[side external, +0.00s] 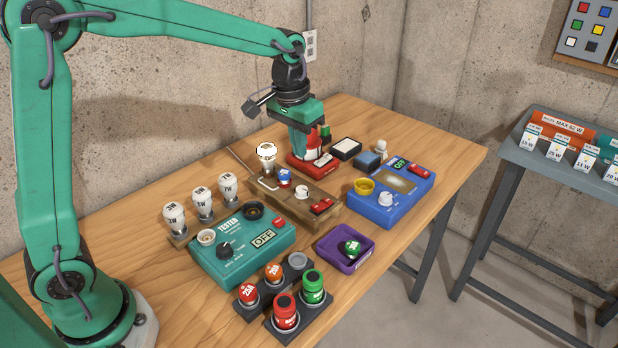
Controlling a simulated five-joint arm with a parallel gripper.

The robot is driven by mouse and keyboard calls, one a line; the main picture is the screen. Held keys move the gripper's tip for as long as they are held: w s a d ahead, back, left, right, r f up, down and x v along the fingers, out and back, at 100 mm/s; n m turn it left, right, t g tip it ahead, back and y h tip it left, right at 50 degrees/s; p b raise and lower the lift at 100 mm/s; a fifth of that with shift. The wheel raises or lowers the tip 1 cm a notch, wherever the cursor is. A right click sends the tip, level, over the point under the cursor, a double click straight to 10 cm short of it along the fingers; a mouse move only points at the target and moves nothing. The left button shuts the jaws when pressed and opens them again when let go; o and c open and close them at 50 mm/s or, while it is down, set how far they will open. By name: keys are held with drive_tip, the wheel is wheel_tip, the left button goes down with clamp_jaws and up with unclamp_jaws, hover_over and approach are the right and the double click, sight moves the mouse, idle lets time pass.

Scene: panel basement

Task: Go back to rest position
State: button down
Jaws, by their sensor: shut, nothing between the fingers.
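My gripper (304,152) points down at the back middle of the wooden table (440,150). Its fingers are shut with nothing between them. They are just above or in front of a red device (328,161) with a small switch plate; I cannot tell whether they touch it. A dark green-topped part (326,135) stands close behind the fingers and is partly hidden. My arm reaches across from the left, stretched over the table.
Left of the gripper is a wooden block (325,217) with a bulb (267,156). A teal tester (238,252), blue box (398,200), purple tray (335,258) and dark fuse racks (252,310) stand nearer. A grey table (520,145) is at right. The wall is close behind.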

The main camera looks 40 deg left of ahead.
drive_tip(key=s+a+r+t, duration=0.2)
drive_tip(key=s, duration=0.9)
drive_tip(key=s+a+r+t, duration=0.2)
drive_tip(key=s, duration=1)
drive_tip(key=shift+a, duration=0.2)
drive_tip(key=shift+s, duration=0.1)
